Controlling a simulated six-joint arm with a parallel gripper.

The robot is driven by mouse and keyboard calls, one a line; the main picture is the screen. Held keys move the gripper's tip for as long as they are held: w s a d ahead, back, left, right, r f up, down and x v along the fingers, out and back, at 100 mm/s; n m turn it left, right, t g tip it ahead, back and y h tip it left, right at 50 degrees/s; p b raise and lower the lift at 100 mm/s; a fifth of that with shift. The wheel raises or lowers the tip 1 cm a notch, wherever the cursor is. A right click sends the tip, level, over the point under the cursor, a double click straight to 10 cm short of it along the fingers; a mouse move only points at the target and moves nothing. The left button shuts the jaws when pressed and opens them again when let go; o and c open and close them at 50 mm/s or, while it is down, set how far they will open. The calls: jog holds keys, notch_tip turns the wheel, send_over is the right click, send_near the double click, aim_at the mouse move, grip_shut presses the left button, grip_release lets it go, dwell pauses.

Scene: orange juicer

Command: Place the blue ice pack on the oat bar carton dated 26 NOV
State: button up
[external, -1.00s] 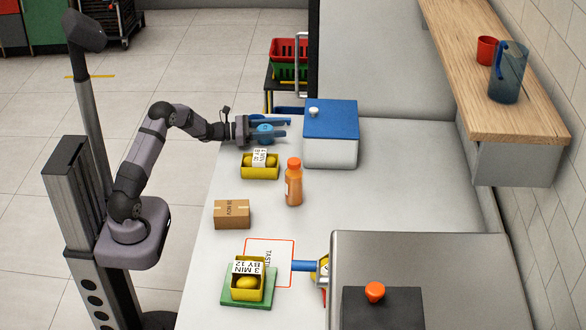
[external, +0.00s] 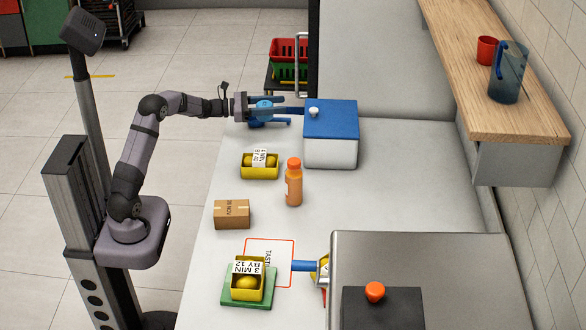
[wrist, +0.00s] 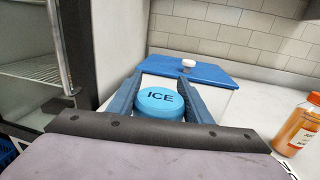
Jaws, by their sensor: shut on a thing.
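My gripper (external: 272,107) is at the far left end of the counter, beside the blue-lidded box. It is shut on the round blue ice pack, marked ICE (wrist: 160,103); in the wrist view the pack sits between the two blue fingers. In the external view the pack (external: 262,104) is partly hidden by the fingers and appears raised above the counter. A small brown carton (external: 232,214) stands near the counter's left edge; its label ends in NOV, but the day is too small to read surely.
A white box with a blue lid (external: 331,119) stands right of my gripper. A yellow lemon tray (external: 260,172) and an orange bottle (external: 293,185) stand between gripper and carton. Another lemon tray (external: 248,283) is on a green board at the front. The counter's right middle is clear.

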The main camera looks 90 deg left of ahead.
jog(key=w+d+r+m+h+p, duration=0.2)
jog(key=w+d+r+h+p, duration=0.1)
jog(key=w+d+r+p, duration=0.5)
jog(key=d+r+m+h, duration=0.1)
jog(key=d+r+h, duration=0.15)
jog(key=d, duration=0.55)
jog(key=m+g+h+p, duration=0.2)
jog(key=m+g+h, duration=0.75)
jog(key=h, duration=0.35)
send_over(236, 215)
notch_tip(236, 215, down, 5)
jog(key=shift+m+t+y, duration=0.25)
jog(key=shift+m+t, duration=0.2)
jog(key=shift+t, duration=0.2)
jog(key=shift+w+f+b, duration=0.1)
jog(key=shift+f+b, duration=0.25)
jog(key=shift+f, duration=4.55)
jog(key=shift+f, duration=0.15)
